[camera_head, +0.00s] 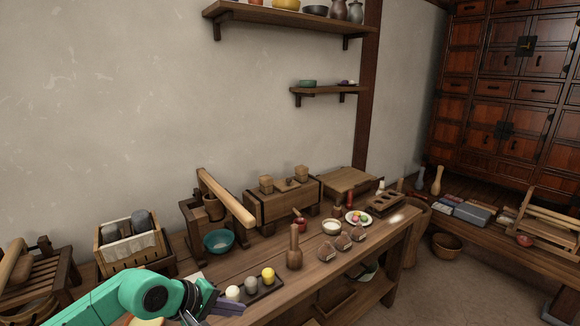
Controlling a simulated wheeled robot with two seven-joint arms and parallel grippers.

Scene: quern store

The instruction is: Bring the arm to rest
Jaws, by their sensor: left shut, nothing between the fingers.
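My left arm comes in from the lower left, teal with dark joints. My left gripper (225,307) is at the bottom of the view, over the front left of the wooden table (345,262). Its dark fingers are together with nothing between them. They are just in front of a dark tray (263,291) that bears a white ball, a grey ball and a yellow ball (268,275). I cannot tell whether the fingers touch the tray. My right gripper does not show.
A teal bowl (218,242), a wooden pestle (294,248) and a wooden chest (283,205) stand on the table. A crate (131,250) stands at the left. Several small brown pieces and a plate (358,217) are farther right. Floor is clear at the lower right.

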